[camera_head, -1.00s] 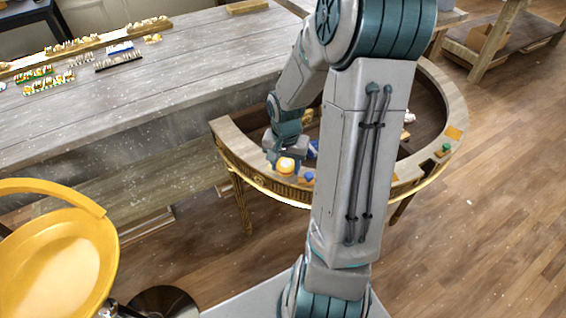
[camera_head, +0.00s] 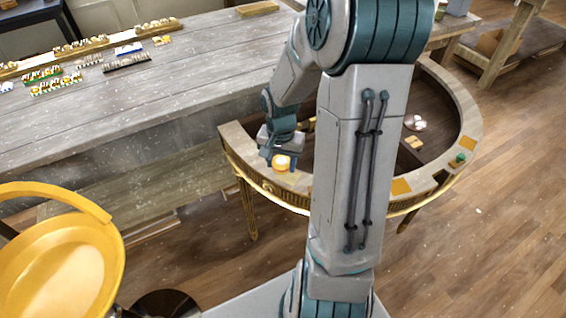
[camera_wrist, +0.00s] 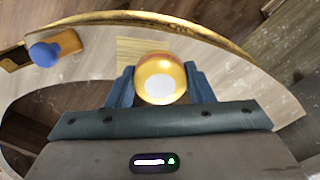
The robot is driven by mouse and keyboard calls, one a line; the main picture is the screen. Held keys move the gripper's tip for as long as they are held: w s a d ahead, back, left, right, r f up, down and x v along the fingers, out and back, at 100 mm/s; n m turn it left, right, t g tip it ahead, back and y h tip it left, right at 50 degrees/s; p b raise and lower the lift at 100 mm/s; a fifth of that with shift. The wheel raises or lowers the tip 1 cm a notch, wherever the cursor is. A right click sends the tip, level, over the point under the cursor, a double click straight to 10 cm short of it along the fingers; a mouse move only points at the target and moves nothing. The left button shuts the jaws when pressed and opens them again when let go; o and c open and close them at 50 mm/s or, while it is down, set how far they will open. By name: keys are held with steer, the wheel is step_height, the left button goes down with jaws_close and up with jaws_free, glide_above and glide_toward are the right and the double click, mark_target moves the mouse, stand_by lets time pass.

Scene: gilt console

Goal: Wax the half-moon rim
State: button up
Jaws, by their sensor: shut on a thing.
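The half-moon console (camera_head: 455,103) has a pale, curved top rim around a dark, sunken middle, with gilt edging and legs. My gripper (camera_head: 279,160) is over the rim's left part. It is shut on a round, gold-yellow thing with a white centre (camera_wrist: 160,80), which sits between its blue fingers; the same thing shows in the head view (camera_head: 281,163). It is at the rim surface, though contact cannot be told. A pale yellowish square patch (camera_wrist: 138,48) lies on the rim beside it. A blue knob on an orange block (camera_wrist: 45,53) is farther left in the wrist view.
An orange square (camera_head: 401,187) and a green knob (camera_head: 460,157) are on the rim's right side. White pieces (camera_head: 416,122) lie inside the console. A long grey table (camera_head: 150,90) stands behind. Wooden floor is open at right.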

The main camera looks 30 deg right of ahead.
steer(key=shift+a+r+p, duration=0.2)
steer(key=shift+r+p, duration=0.15)
steer(key=shift+r, duration=0.3)
steer(key=shift+r+p, duration=1.85)
steer(key=shift+r, duration=0.65)
